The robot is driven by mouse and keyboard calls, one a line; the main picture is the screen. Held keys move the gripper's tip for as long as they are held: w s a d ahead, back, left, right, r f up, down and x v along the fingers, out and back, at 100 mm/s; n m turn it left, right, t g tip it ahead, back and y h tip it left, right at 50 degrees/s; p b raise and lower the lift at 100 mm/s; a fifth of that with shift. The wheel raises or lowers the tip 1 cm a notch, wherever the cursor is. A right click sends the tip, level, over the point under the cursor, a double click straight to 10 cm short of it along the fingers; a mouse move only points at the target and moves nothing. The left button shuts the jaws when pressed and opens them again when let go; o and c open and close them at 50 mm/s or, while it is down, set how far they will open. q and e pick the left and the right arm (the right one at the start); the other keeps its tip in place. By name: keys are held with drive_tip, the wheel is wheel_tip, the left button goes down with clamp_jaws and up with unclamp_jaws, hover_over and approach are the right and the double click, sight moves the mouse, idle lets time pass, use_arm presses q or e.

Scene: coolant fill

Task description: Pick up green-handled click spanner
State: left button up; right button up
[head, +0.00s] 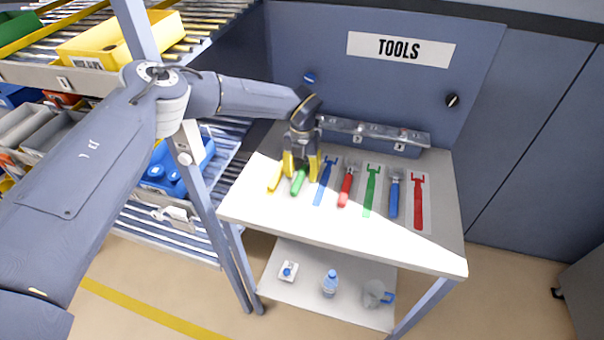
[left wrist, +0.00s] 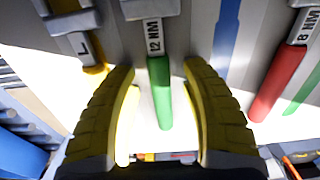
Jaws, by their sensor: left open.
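The green-handled click spanner (head: 299,184) lies on the white tool table (head: 260,207), left of the middle. In the left wrist view its green handle (left wrist: 160,95) and a shaft label reading "12 NM" are clear. My left gripper (head: 301,168) is open above it, fingers pointing down. In the left wrist view its two yellow fingers (left wrist: 162,72) stand on either side of the green handle, with gaps on both sides. In the head view the gripper hides the spanner's upper part. My right gripper is not in view.
A yellow-handled spanner (head: 274,181) lies close on the left. A blue outline (head: 324,182) is on the right, then a red-handled spanner (head: 345,190), green outline (head: 371,190), blue-handled spanner (head: 393,200) and red outline (head: 418,203). A metal rail (head: 375,132) runs behind.

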use_arm(q)
drive_tip(key=shift+o, duration=0.2)
clamp_jaws()
drive_tip(key=shift+r, duration=0.1)
